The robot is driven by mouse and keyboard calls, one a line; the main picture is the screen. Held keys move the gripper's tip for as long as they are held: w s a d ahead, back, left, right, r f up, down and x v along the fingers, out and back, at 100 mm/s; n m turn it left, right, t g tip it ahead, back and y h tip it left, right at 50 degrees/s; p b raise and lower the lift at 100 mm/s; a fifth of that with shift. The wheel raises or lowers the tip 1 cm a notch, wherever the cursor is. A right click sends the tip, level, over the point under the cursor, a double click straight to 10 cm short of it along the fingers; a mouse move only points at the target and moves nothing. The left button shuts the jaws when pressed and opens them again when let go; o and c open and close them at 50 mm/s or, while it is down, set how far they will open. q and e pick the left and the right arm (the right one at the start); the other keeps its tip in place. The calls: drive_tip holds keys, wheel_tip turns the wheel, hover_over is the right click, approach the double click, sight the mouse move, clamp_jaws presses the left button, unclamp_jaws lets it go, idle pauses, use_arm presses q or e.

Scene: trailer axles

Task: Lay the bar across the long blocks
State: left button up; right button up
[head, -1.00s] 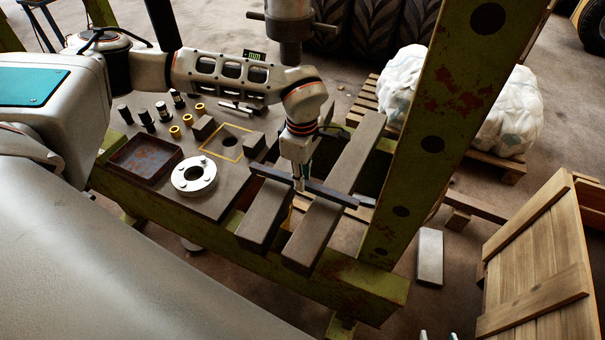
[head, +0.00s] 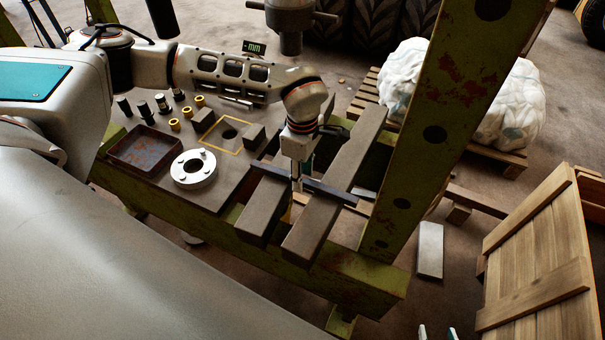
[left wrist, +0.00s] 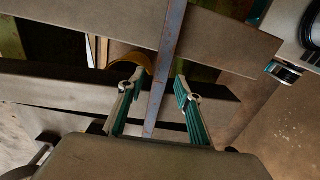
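The dark, thin bar (head: 328,192) lies across two long brown blocks, the longer block (head: 345,175) and the shorter block (head: 262,212). Its right end sticks out past the longer block. In the left wrist view the bar (left wrist: 172,35) crosses both blocks and looks to rest on them. My left gripper (head: 297,186) points down over the bar between the blocks. In the left wrist view its fingers (left wrist: 158,82) stand on either side of the bar, with a gap showing at each side. My right gripper (head: 437,332) shows only its two separated fingertips at the bottom edge.
A green steel bench carries a rusty tray (head: 145,150), a silver flanged ring (head: 195,168), and several small black and yellow parts. A green upright post (head: 435,130) stands right of the blocks. A wooden crate panel (head: 535,260) leans at the right.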

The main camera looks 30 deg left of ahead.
use_arm(q)
drive_tip(key=shift+s+f, duration=0.1)
drive_tip(key=shift+f, duration=0.05)
wheel_tip(320, 180, up, 12)
idle(0.5)
drive_tip(key=shift+a, duration=0.1)
idle(0.3)
